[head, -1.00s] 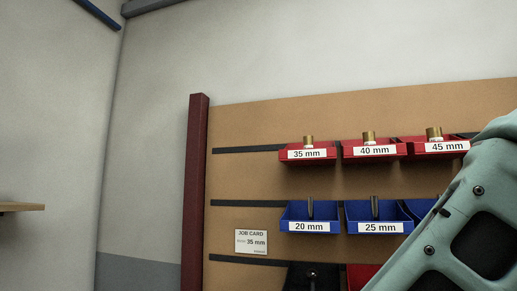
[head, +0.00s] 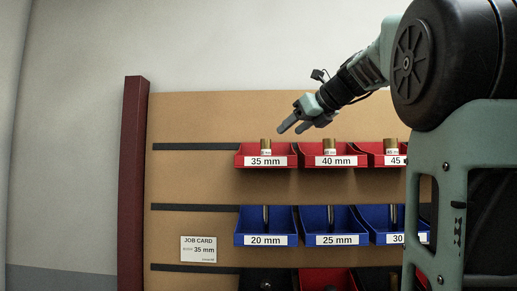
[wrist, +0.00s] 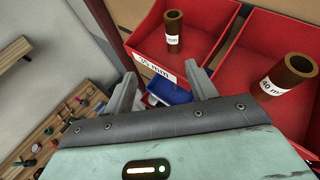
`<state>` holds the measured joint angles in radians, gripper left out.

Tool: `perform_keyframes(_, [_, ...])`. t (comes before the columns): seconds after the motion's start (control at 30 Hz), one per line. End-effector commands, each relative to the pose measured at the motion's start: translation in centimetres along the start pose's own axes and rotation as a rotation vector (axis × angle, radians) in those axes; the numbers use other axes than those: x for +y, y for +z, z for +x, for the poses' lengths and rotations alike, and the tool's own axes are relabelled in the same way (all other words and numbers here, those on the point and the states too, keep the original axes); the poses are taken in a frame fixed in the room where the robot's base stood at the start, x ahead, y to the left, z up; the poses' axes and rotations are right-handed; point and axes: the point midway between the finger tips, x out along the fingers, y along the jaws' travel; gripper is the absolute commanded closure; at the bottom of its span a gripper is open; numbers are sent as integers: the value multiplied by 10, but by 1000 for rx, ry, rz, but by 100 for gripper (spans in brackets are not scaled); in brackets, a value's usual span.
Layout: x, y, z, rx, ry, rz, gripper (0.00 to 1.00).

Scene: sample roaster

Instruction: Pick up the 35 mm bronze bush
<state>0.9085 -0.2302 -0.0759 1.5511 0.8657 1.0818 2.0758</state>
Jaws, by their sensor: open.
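The 35 mm bronze bush (head: 265,147) stands upright in the red bin labelled 35 mm (head: 247,160), at the left end of the top row. In the wrist view the bush (wrist: 173,32) is a brown hollow cylinder with a white label, standing in its red bin (wrist: 205,30). My gripper (head: 290,129) is open and empty, above and slightly right of the bush in the head view. In the wrist view the fingertips (wrist: 165,85) are apart, in front of the bin's labelled lip, with the bush beyond them. They do not touch the bush.
The 40 mm bush (wrist: 290,76) stands in the neighbouring red bin to the right. Blue bins (head: 265,226) hang in the row below. A job card (head: 199,249) reading 35 mm is on the board. A bench with tools (wrist: 60,130) shows lower left in the wrist view.

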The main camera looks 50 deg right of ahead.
Motion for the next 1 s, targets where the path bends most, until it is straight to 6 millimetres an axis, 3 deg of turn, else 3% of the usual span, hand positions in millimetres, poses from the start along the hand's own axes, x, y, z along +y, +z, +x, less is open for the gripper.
perform_keyframes(0.07, [-14,12,-21,-29,-40,68,43])
perform_keyframes(0.17, [-21,17,-25,-46,-55,111,43])
perform_keyframes(0.7, [-28,22,76,-44,-55,116,43])
perform_keyframes(1.0, [-30,26,99,-45,-55,116,43])
